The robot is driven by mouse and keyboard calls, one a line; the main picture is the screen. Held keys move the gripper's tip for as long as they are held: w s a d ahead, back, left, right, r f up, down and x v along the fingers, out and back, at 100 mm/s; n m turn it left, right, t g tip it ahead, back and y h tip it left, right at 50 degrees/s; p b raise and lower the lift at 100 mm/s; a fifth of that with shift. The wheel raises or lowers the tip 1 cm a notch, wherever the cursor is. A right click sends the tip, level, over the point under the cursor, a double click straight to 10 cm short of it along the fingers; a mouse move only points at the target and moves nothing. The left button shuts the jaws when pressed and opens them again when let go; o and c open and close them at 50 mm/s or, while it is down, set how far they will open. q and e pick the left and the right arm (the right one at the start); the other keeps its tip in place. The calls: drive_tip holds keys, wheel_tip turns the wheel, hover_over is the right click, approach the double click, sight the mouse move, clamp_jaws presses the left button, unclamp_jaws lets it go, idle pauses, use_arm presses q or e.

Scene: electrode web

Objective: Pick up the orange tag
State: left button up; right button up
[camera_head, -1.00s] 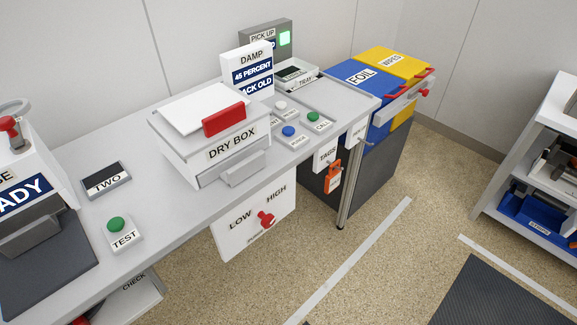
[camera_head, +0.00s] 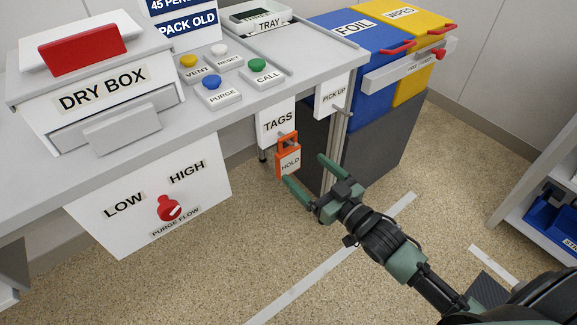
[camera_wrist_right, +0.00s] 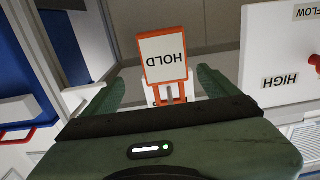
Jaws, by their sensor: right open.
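The orange tag (camera_head: 288,158) has a white face reading HOLD. It hangs from a peg on the white TAGS plate (camera_head: 277,121) at the table's front edge. In the right wrist view the orange tag (camera_wrist_right: 164,56) appears upside down, ahead of the fingers and between their lines. My right gripper (camera_head: 302,170) is open and empty, its two green fingers pointing at the tag, one to each side in the picture. In the wrist view my right gripper (camera_wrist_right: 165,85) shows both fingers spread apart; I see no contact with the tag. My left gripper is not in view.
A PICK UP plate (camera_head: 333,94) with a peg hangs just right of the tag, near the table leg. The purge flow panel (camera_head: 150,200) with a red knob hangs to the left. Blue FOIL (camera_head: 352,50) and yellow WIPES (camera_head: 402,30) bins stand right. Open floor lies in front.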

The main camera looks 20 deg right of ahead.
sight(290, 155)
drive_tip(key=x, duration=0.4)
drive_tip(key=b+x, duration=0.1)
drive_tip(key=x, duration=0.2)
drive_tip(key=shift+s+a, duration=0.1)
drive_tip(key=shift+a, duration=0.3)
drive_tip(key=c, duration=1.5)
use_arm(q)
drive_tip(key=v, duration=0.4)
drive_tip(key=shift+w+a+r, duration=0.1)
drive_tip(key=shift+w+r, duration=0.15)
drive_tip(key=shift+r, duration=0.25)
use_arm(e)
drive_tip(key=shift+c, duration=0.2)
drive_tip(key=shift+r, duration=0.1)
